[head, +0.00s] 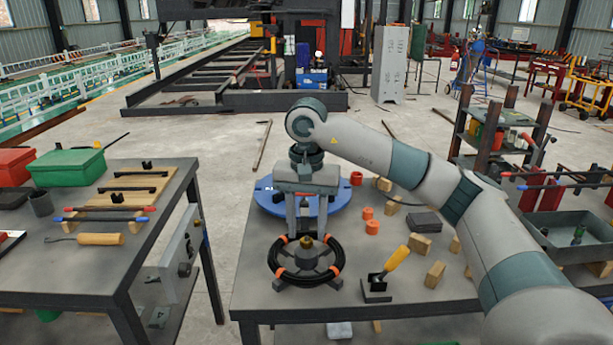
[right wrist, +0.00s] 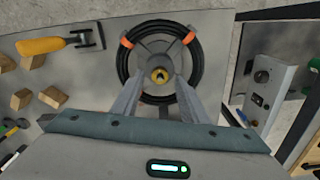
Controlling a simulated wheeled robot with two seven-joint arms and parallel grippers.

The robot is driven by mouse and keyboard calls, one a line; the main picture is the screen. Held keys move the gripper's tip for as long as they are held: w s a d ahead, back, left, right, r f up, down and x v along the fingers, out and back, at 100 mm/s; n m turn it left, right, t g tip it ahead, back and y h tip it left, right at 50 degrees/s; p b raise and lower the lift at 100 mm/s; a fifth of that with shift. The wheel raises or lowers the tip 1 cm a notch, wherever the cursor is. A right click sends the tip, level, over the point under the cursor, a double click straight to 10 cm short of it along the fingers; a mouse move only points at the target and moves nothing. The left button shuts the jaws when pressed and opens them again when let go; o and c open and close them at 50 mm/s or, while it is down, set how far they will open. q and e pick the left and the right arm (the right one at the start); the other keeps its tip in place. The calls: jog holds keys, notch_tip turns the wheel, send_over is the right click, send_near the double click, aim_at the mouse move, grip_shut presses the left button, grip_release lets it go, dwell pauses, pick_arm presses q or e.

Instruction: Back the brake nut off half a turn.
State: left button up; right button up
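The brake nut (head: 306,242) is a small brass-coloured nut at the hub of a spool (head: 287,277) wound with black cable and tied with orange bands. The spool lies flat on the workbench. My right gripper (head: 307,234) points down over the hub with its fingers spread. In the right wrist view the nut (right wrist: 160,76) shows between the two fingertips (right wrist: 161,84), with a gap on each side. Whether the tips are level with the nut or above it is hard to tell. My left gripper is not in view.
A blue round plate (head: 264,203) lies behind the spool. A yellow-handled clamp (head: 396,260), orange rings (head: 372,227) and several wooden blocks (head: 434,273) stand to the right. A second table (head: 95,255) with tools and a green box (head: 66,167) is at left.

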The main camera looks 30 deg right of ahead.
aim_at(307, 238)
notch_tip(307, 238, up, 6)
jog(key=shift+f, duration=0.25)
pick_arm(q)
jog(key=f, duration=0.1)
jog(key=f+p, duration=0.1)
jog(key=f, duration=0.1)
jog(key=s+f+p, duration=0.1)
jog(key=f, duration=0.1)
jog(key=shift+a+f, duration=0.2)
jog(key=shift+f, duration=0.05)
pick_arm(e)
notch_tip(307, 238, up, 11)
jog(key=shift+f, duration=0.2)
